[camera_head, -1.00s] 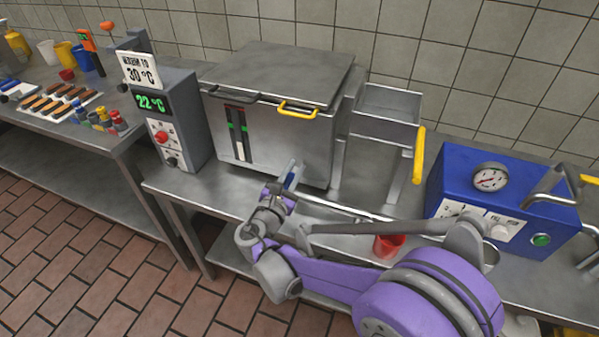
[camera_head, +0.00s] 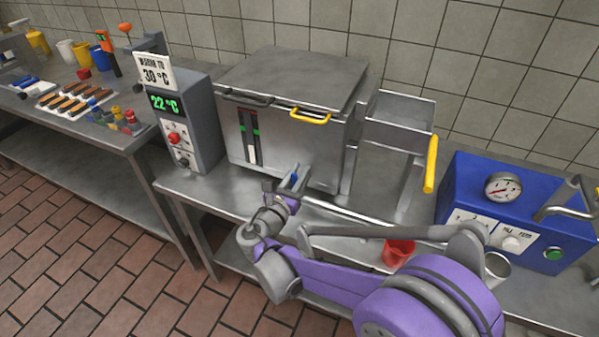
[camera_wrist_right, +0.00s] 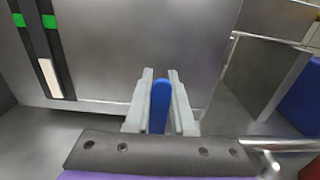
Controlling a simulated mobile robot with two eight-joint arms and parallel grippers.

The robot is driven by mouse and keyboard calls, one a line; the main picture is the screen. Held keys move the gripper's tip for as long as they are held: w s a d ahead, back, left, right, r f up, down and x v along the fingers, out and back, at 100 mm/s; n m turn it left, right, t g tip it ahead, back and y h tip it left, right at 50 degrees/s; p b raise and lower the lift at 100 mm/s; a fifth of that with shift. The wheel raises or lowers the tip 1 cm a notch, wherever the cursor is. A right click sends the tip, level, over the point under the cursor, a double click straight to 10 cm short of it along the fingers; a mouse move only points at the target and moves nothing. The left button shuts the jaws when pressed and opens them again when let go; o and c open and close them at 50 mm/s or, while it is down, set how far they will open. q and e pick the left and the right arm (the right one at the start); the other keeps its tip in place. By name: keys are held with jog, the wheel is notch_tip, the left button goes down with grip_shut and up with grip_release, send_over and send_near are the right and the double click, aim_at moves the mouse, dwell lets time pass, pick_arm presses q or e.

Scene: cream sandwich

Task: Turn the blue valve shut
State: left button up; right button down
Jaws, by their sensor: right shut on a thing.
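The blue valve handle (camera_wrist_right: 160,104) shows in the right wrist view, standing upright between my right gripper's fingers (camera_wrist_right: 158,100). It sits low at the front of the steel tank (camera_head: 300,150). In the head view, my right gripper (camera_head: 292,178) reaches the tank's lower front, and a small blue bit of the valve shows there. The right gripper is shut on the blue valve. Its fingers hide part of the handle, and the valve's body is hidden. My left gripper is not in view.
A control box (camera_head: 190,130) reading 22 °C stands left of the tank. A blue machine with a gauge (camera_head: 503,187) stands right. A red cup (camera_head: 398,252) and a metal cup (camera_head: 497,268) are near my arm. A side table (camera_head: 60,125) holds trays and cups.

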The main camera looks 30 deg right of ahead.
jog(key=c, duration=0.8)
grip_release()
jog(key=shift+o, duration=0.2)
jog(key=shift+a, duration=0.1)
jog(key=v, duration=1)
jog(key=shift+s+a+p, duration=0.15)
jog(key=shift+s+p, duration=0.15)
jog(key=shift+p, duration=0.05)
